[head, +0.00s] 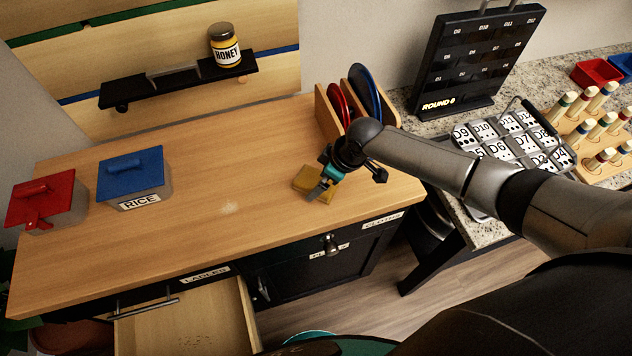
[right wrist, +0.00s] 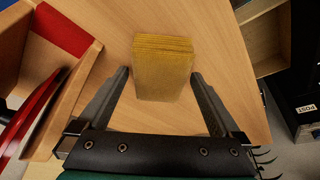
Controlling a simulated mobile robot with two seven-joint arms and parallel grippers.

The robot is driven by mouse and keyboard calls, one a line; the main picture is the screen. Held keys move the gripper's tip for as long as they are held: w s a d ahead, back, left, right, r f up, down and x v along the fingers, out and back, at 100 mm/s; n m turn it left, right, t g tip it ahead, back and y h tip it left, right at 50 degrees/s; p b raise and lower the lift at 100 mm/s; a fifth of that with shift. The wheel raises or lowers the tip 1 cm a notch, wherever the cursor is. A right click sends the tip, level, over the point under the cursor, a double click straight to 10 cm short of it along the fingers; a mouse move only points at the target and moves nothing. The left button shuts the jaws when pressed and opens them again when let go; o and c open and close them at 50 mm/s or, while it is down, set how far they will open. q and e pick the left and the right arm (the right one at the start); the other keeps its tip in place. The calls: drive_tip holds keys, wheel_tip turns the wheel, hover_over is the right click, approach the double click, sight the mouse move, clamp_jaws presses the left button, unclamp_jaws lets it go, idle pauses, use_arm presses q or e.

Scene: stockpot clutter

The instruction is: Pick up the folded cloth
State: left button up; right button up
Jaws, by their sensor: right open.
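The folded cloth (head: 311,183) is a mustard-yellow stack of layers on the wooden counter top, near the plate rack. In the right wrist view the folded cloth (right wrist: 162,68) lies ahead of and partly between the fingers. My right gripper (head: 322,190) is over the cloth in the head view and hides part of it. In the right wrist view my right gripper (right wrist: 160,78) is open, with one finger on each side of the cloth's near end and visible gaps to it. My left gripper is not in view.
A wooden rack (head: 326,115) with a red and a blue plate stands close behind the cloth. A blue-lidded rice box (head: 135,180) and a red-lidded box (head: 45,200) stand at left. The counter's middle is clear. An open drawer (head: 185,325) juts out at the front.

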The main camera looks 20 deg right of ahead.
drive_tip(key=shift+w+a+f, duration=0.15)
drive_tip(key=shift+a+f, duration=0.05)
drive_tip(key=shift+f, duration=0.45)
drive_tip(key=c, duration=1.3)
drive_tip(key=shift+c, duration=0.2)
drive_tip(key=shift+r, duration=0.15)
wheel_tip(320, 180, up, 20)
drive_tip(key=p, duration=0.1)
